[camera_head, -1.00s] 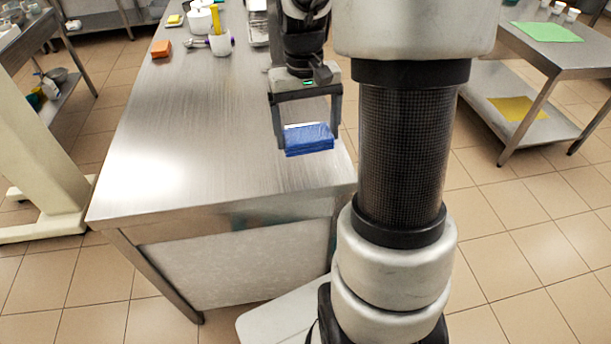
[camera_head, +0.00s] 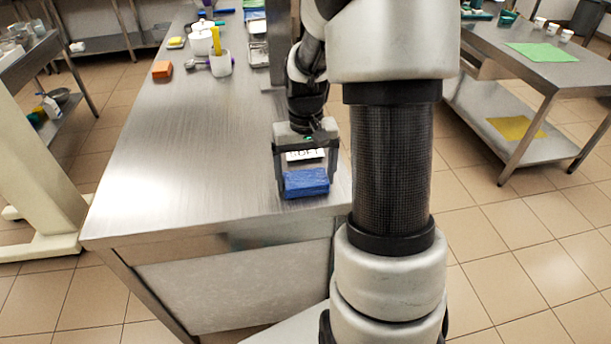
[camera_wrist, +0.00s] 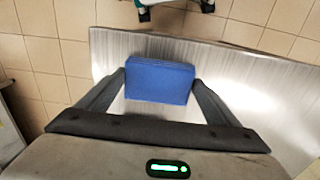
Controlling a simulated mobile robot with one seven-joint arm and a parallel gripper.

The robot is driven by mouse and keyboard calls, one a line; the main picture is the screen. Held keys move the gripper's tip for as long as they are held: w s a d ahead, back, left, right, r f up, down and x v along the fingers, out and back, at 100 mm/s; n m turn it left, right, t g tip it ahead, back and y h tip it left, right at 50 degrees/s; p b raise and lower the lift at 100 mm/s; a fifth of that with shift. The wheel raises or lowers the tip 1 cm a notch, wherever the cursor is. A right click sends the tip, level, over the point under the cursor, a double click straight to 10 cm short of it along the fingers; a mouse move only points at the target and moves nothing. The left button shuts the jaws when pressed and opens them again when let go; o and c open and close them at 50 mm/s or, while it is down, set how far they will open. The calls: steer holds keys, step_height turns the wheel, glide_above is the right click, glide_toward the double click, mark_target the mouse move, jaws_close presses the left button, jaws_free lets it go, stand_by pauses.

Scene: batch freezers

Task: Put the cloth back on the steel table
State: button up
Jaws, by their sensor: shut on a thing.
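A folded blue cloth (camera_head: 306,183) is between the fingers of my gripper (camera_head: 306,180), which is shut on it. The steel table (camera_head: 185,150) lies below, and the cloth is over its near right part, close to the front edge. I cannot tell whether the cloth touches the top. In the wrist view the blue cloth (camera_wrist: 160,81) is gripped at both ends by the fingers of my gripper (camera_wrist: 160,85), with the steel table (camera_wrist: 235,85) behind it.
An orange block (camera_head: 162,69), a white cup with utensils (camera_head: 220,63) and a white pot (camera_head: 201,42) stand farther back on the table. The table's left part is clear.

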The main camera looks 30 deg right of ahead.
steer(key=o, duration=0.8)
steer(key=shift+o, duration=0.2)
step_height(320, 180, up, 12)
steer(key=p, duration=0.1)
steer(key=shift+p, duration=0.4)
steer(key=shift+r, duration=0.1)
step_height(320, 180, up, 12)
steer(key=n+t+p, duration=0.2)
steer(key=t+p, duration=0.1)
steer(key=p, duration=0.2)
glide_above(305, 180)
steer(key=s+a, duration=0.5)
steer(key=a, duration=0.2)
steer(key=s+a+r+t+p, duration=0.1)
steer(key=s+a+r+p, duration=0.1)
steer(key=s, duration=0.3)
steer(key=s+a+r+n+t+p, duration=0.1)
steer(key=s+a+r+p, duration=0.2)
steer(key=s+r, duration=0.2)
steer(key=shift+s+r+t, duration=0.15)
steer(key=shift+t, duration=0.15)
